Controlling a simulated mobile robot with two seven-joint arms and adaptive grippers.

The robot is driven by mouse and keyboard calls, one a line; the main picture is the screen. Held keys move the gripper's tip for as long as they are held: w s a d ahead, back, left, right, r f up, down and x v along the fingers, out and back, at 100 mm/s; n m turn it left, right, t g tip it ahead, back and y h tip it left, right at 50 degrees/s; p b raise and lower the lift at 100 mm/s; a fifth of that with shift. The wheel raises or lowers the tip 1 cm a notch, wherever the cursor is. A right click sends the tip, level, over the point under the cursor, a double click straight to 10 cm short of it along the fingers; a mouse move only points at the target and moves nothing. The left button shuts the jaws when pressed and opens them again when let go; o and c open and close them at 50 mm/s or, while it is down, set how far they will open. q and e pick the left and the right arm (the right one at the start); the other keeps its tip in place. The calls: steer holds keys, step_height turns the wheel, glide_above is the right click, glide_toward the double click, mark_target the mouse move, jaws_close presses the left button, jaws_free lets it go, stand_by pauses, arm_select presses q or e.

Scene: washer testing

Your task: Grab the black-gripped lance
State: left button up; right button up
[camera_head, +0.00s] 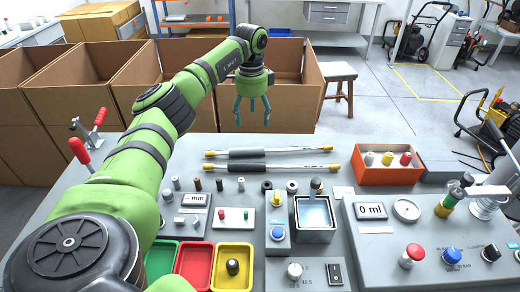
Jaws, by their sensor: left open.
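Two thin lances lie side by side across the grey table, the far lance (290,151) and the near lance (290,167). Each has a dark grip section toward the left, a silver rod toward the right and yellow ends. My right gripper is not in view.
Cardboard boxes (60,80) line the table's far edge. An orange bin (388,176) stands right of the lances. Small cylinders, a square basin (314,236) and a control panel (430,240) are nearer. Coloured trays (232,252) sit at front left. The tabletop around the lances is mostly clear.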

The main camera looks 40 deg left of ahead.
arm_select(q)
step_height(320, 180, down, 6)
steer(key=b, duration=1.1)
glide_above(255, 165)
steer(key=f, duration=0.6)
steer(key=shift+a+f, duration=0.25)
steer(key=shift+f, duration=0.1)
steer(key=shift+s+f+b, duration=0.1)
steer(key=shift+f+b, duration=0.35)
steer(key=shift+f, duration=0.35)
steer(key=f, duration=0.3)
steer(key=f+p, duration=0.1)
steer(key=f, duration=0.1)
steer(key=shift+d+f, duration=0.1)
steer(key=shift+d, duration=0.2)
steer(key=shift+f, duration=0.55)
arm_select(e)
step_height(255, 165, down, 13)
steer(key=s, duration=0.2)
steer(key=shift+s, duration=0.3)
arm_select(q)
jaws_close()
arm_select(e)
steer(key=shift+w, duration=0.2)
